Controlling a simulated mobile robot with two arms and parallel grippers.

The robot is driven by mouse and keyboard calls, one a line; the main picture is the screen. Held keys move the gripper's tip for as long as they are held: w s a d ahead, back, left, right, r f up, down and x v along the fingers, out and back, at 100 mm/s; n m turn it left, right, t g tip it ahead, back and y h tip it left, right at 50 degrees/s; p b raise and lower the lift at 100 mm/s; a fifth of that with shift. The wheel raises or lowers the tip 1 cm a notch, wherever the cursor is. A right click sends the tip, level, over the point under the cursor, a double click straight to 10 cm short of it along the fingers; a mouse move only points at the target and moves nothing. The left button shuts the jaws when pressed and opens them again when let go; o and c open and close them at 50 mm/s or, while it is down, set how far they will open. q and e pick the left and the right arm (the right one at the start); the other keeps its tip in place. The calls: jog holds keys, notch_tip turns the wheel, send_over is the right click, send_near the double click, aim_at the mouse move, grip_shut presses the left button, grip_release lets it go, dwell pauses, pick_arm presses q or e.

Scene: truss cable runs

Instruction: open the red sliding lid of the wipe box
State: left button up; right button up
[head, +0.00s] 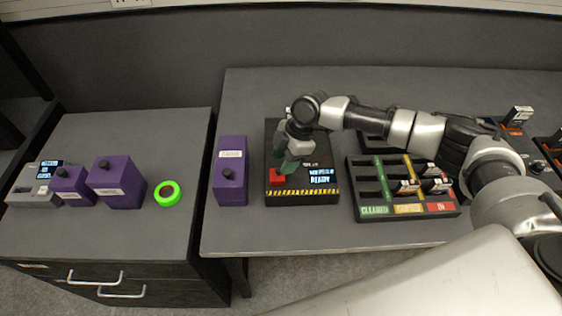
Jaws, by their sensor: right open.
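The wipe box appears to be the black box (311,190) near the left end of the right-hand bench, with a yellow-black striped front edge and a lit display. A small red part (277,178), which looks like the lid or its handle, sits at its front left. My right gripper (288,167) points down over the left part of the box, open, with its tips close to the red part's back side. I cannot tell whether they touch it. The gripper and wrist hide the box's back left. My left gripper is not in view.
A purple box (231,185) with a black knob stands just left of the wipe box. A slotted tray (370,190) with coloured labels lies to the right. A green ring (168,194) and more purple boxes (116,182) are on the left cabinet.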

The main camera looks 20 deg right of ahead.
aim_at(277, 174)
jog(key=shift+x, duration=1.1)
grip_shut()
